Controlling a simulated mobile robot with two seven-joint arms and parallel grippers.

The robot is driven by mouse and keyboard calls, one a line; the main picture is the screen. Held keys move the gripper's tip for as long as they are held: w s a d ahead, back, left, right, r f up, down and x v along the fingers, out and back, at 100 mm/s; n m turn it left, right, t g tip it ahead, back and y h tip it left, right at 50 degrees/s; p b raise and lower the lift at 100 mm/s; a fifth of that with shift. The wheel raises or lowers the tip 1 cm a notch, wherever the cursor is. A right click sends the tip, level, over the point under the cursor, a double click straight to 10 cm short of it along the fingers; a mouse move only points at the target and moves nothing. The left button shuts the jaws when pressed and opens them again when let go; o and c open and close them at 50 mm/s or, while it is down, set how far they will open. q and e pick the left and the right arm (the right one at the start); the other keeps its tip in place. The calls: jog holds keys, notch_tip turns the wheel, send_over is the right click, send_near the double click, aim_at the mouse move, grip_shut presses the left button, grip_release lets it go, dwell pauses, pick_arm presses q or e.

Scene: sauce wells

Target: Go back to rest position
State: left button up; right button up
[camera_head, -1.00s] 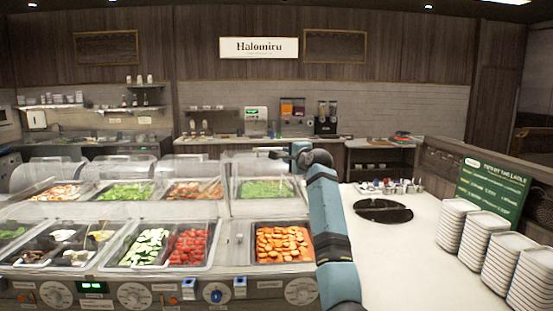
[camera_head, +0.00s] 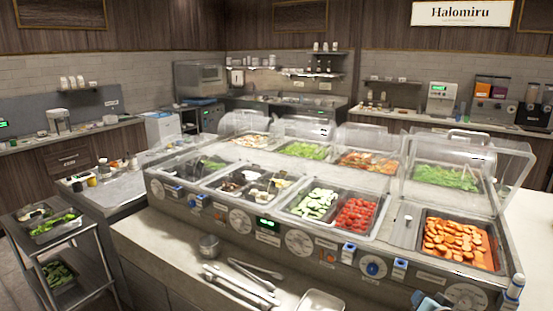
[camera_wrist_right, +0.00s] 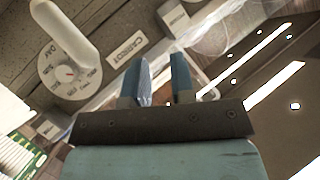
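My right gripper (camera_wrist_right: 161,78) shows in the right wrist view with its two blue fingers apart and nothing held between them. Beyond it are a dial (camera_wrist_right: 68,75) and a label (camera_wrist_right: 140,46) reading CARROT, on the counter's front panel. My left gripper is in neither view.
The food counter (camera_head: 330,247) with several pans and clear guards (camera_head: 450,152) fills the middle. A cart (camera_head: 85,290) stands at the left.

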jog(key=s+a+f+n+g+y, duration=0.1)
jog(key=s+a+f+n, duration=0.2)
jog(key=s+a, duration=0.3)
jog(key=s+a+f+n+g+y, duration=0.1)
jog(key=s+a+f+n, duration=0.2)
jog(key=s, duration=1.3)
jog(key=s+a+f+n+y, duration=0.2)
jog(key=s+a+f+n, duration=0.1)
jog(key=s+a+f, duration=0.5)
jog(key=s+a, duration=0.2)
jog(key=shift+s+a+n+g, duration=0.3)
jog(key=shift+s+g, duration=0.1)
